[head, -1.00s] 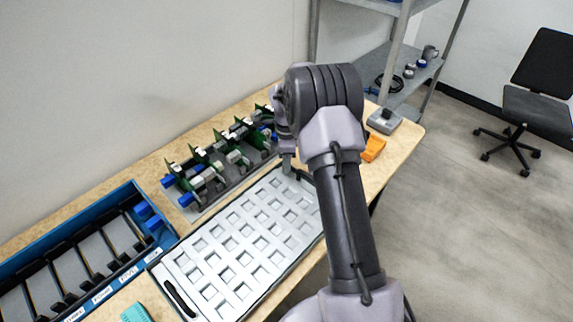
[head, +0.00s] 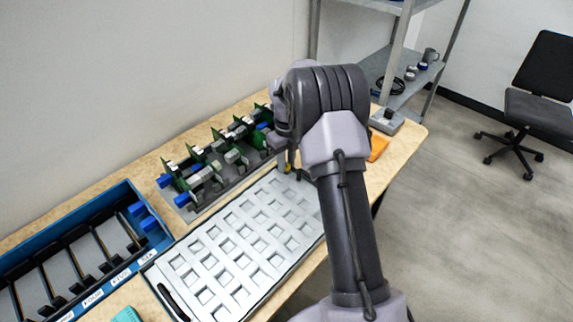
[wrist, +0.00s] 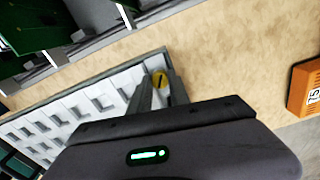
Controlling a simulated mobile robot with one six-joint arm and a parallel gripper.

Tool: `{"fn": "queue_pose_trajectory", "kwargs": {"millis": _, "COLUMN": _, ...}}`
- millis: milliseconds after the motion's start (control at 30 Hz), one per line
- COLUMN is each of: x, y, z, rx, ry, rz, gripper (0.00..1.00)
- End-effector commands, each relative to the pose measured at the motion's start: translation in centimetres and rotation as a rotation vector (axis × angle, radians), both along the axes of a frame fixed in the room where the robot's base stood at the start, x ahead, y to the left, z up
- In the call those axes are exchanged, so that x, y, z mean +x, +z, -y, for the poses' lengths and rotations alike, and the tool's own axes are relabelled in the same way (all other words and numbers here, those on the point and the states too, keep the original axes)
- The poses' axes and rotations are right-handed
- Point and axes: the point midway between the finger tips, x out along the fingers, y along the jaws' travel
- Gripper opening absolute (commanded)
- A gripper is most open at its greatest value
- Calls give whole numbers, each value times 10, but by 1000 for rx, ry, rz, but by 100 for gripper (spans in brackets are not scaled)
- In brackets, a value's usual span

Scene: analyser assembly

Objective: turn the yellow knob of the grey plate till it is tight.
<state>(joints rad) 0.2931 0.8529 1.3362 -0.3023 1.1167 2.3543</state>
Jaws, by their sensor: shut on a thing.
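The yellow knob (wrist: 159,78) shows between the fingertips of my gripper (wrist: 160,86) in the wrist view, with a dark mark on its face. In the head view the yellow knob (head: 288,168) is a small spot at the fingertips of my gripper (head: 287,171). My gripper is shut on it, over the far corner of the pale tray. The grey plate (head: 186,208) carries upright green boards and lies left of the gripper, apart from the knob in both views. Whether the knob touches the tray or hangs above it, I cannot tell.
The pale tray (head: 154,272) with square recesses lies in front of the grey plate. A blue bin (head: 165,240) stands at the left. An orange box (wrist: 305,88) and a grey device (head: 387,121) lie to the right. Bare table (wrist: 235,50) shows beyond the gripper.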

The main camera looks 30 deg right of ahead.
Motion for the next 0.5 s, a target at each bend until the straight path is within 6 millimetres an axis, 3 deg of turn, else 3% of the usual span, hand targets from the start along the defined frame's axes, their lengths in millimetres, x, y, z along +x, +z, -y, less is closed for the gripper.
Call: {"fn": "queue_pose_trajectory", "kwargs": {"millis": 500, "x": 3, "y": 2, "z": 1, "rx": -2, "ry": -428, "rz": 10, "gripper": 0}}
